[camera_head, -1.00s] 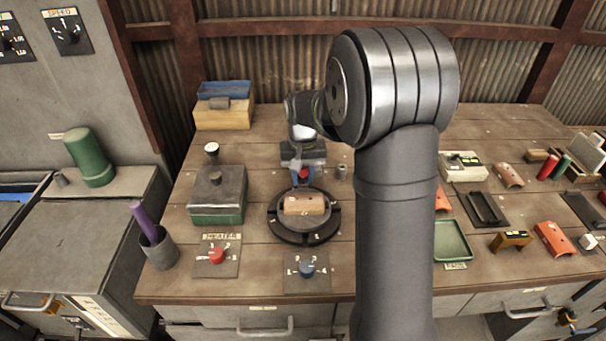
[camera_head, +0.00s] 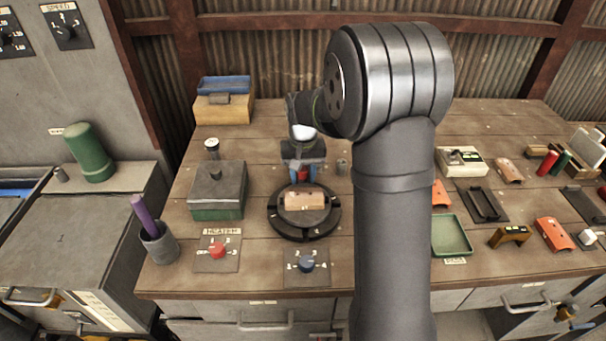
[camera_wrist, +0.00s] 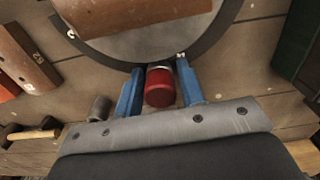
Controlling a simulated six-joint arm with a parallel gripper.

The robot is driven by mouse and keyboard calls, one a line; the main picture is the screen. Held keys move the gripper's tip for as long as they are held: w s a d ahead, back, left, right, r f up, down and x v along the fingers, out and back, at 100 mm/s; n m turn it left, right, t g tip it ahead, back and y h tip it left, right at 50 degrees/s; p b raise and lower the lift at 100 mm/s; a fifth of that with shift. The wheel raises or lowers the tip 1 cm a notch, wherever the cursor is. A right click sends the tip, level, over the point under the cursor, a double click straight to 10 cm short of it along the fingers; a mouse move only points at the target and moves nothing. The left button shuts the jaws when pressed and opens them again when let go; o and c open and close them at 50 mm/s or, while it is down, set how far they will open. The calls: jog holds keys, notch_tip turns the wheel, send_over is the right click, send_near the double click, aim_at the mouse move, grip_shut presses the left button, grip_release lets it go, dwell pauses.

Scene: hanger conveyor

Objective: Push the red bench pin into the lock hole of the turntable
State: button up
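The red bench pin (camera_wrist: 160,88) stands between my gripper's blue fingers in the wrist view, its pale collar towards the turntable. In the head view the pin (camera_head: 303,176) is at the turntable's back edge. My gripper (camera_wrist: 161,70) has its fingertips close against both sides of the pin and looks shut on it. My gripper also shows in the head view (camera_head: 303,174), low behind the turntable. The round turntable (camera_head: 277,218) has a dark ring and bears a tan block (camera_head: 305,201). The lock hole and the pin's lower end are hidden.
A green-grey box (camera_head: 217,195) stands left of the turntable. A small grey cylinder (camera_head: 342,167) stands right of my gripper. A red-knob panel (camera_head: 218,252) and blue-knob panel (camera_head: 307,265) lie in front. A green tray (camera_head: 452,236) is at the right.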

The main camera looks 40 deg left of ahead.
aim_at(303, 169)
jog(key=shift+d+f, duration=0.1)
jog(key=shift+f, duration=0.1)
jog(key=o, duration=0.5)
jog(key=shift+d, duration=0.1)
jog(key=shift+r, duration=3.15)
jog(key=shift+f, duration=0.1)
notch_tip(303, 169, down, 6)
jog(key=shift+r, duration=0.15)
